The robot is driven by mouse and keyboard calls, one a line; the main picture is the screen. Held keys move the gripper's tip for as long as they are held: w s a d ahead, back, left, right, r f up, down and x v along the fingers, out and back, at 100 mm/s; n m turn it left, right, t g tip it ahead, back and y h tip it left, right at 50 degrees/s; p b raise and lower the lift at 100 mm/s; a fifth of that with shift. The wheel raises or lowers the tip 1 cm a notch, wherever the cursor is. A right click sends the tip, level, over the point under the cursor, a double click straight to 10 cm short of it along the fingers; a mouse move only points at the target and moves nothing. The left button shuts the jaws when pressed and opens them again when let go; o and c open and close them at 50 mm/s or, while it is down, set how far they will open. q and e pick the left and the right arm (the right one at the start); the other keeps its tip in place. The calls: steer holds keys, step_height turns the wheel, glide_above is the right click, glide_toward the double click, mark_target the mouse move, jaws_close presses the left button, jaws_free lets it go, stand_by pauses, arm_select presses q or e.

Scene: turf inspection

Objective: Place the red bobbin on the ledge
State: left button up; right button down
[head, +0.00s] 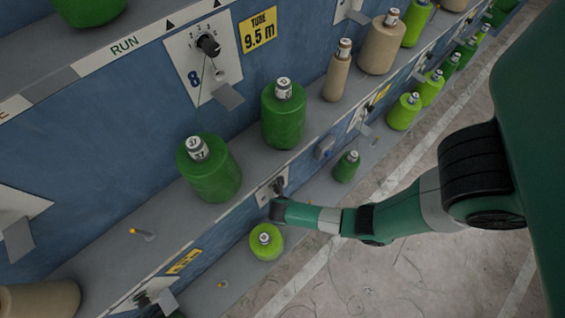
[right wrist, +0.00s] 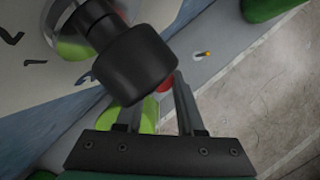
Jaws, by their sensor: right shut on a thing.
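My right gripper (head: 275,206) is low by the blue machine front, close to a small dial panel (head: 270,190). In the right wrist view the fingers (right wrist: 158,90) are apart, with a patch of the red bobbin (right wrist: 166,84) at the tip of the right finger. A black knob (right wrist: 130,65) covers most of the bobbin and the left fingertip. In the head view no red shows. The grey upper ledge (head: 105,265) carries green bobbins and a bare peg (head: 142,234). The lower ledge (head: 240,272) has a bare peg (head: 222,284). My left gripper is out of view.
A lime bobbin (head: 266,242) stands on the lower ledge just under my right gripper. A dark green bobbin (head: 346,167) stands farther along it. Two green bobbins (head: 208,170) (head: 283,115) stand on the upper ledge. The concrete floor (head: 400,280) is open at right.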

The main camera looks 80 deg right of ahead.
steer(key=shift+s+a+f, duration=0.1)
steer(key=shift+a, duration=0.05)
steer(key=shift+f, duration=0.2)
steer(key=c, duration=0.5)
jaws_free()
steer(key=p+v, duration=0.6)
steer(key=v, duration=0.6)
steer(key=shift+r, duration=0.2)
